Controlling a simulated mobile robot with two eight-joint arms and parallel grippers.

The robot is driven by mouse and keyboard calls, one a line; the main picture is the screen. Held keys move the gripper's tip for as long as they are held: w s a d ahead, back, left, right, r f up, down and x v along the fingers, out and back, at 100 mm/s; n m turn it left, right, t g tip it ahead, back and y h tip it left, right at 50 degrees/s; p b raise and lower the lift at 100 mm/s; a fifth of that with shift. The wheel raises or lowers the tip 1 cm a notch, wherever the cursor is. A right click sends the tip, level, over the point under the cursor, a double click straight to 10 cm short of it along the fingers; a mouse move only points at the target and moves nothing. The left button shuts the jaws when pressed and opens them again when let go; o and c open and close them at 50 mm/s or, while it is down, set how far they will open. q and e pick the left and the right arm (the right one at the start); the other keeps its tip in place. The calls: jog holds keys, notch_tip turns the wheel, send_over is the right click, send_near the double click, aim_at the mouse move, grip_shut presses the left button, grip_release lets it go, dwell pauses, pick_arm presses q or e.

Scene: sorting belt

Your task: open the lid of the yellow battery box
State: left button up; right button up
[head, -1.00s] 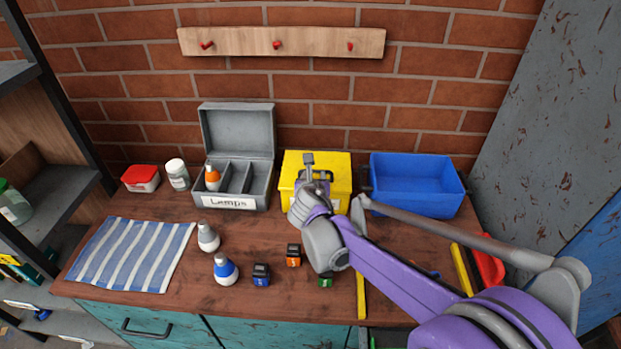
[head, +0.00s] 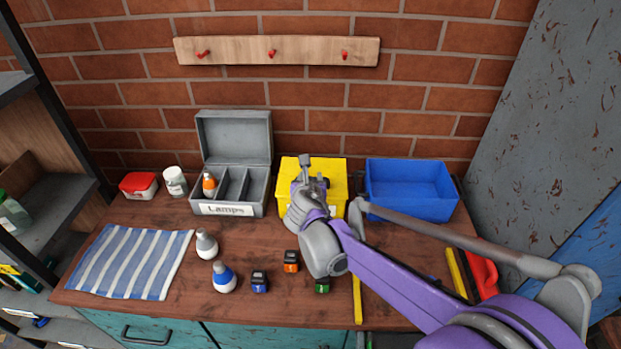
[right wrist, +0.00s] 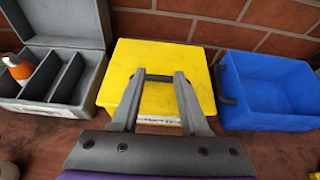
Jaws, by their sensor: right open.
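The yellow battery box (head: 334,174) stands against the brick wall with its lid down, and my right arm covers part of it in the head view. In the right wrist view the yellow box (right wrist: 190,62) shows a dark handle bar (right wrist: 159,77) at its front and a white label, partly hidden. My right gripper (right wrist: 161,80) is open, its two fingers apart at the front of the box, one to each side of the handle bar. In the head view the right gripper (head: 310,180) is over the box's front. Whether the fingers touch the handle I cannot tell. My left gripper is not in view.
The open grey lamps box (head: 264,190) stands left of the yellow box, the blue bin (head: 410,205) right of it. Bulbs, several small cubes and a striped cloth (head: 128,262) lie on the bench. A red and white tub (head: 138,186) stands at the back left.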

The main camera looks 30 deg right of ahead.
notch_tip(320, 180, up, 9)
jog(key=s+p, duration=0.1)
jog(key=p, duration=0.4)
jog(key=shift+s+a, duration=0.2)
jog(key=shift+a, duration=0.25)
jog(key=shift+f, duration=0.1)
dwell(0.6)
